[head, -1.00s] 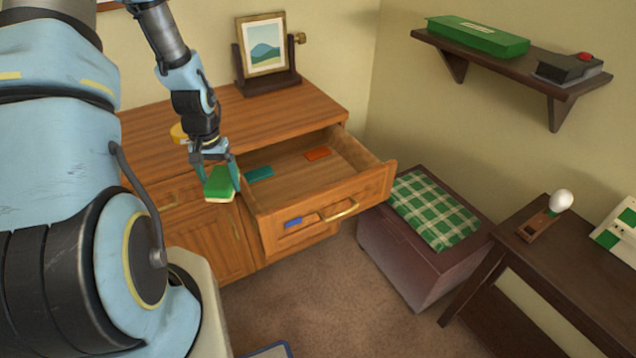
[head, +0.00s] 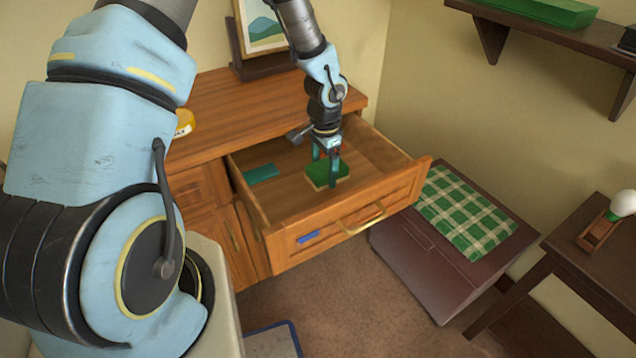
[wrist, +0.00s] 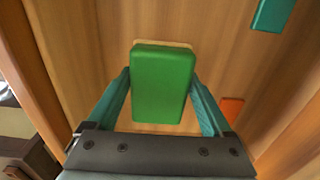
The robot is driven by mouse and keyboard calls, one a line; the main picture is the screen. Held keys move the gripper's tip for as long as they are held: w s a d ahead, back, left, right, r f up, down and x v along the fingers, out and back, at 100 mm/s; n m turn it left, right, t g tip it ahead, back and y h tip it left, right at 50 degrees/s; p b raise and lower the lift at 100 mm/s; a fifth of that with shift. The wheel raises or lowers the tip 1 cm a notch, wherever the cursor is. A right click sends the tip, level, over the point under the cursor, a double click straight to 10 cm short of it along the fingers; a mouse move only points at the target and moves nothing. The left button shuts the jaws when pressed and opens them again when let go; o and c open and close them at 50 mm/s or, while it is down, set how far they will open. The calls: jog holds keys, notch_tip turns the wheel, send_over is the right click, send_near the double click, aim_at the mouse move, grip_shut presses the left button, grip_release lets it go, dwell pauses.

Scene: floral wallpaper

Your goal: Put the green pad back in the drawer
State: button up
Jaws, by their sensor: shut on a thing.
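The green pad (head: 327,174) has a green top and a pale underside. My gripper (head: 327,158) is shut on it, with one finger on each side, and points down inside the open drawer (head: 300,215). The wrist view shows the pad (wrist: 163,85) between the two teal fingers of my gripper (wrist: 163,100), over the wooden drawer floor. I cannot tell whether the pad touches the drawer floor. The drawer is pulled out of the wooden cabinet and has a brass handle and a blue mark on its front.
A teal block (head: 262,173) lies in the drawer at the left. An orange-red block (wrist: 232,112) lies in it too. A chest with a green checked cloth (head: 465,212) stands right of the drawer. A picture frame (head: 262,30) stands on the cabinet top.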

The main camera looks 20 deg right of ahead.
aim_at(323, 197)
jog(key=shift+f+p, duration=0.35)
jog(key=shift+f, duration=3.05)
jog(key=shift+f, duration=0.2)
jog(key=o, duration=1.1)
jog(key=shift+r, duration=0.1)
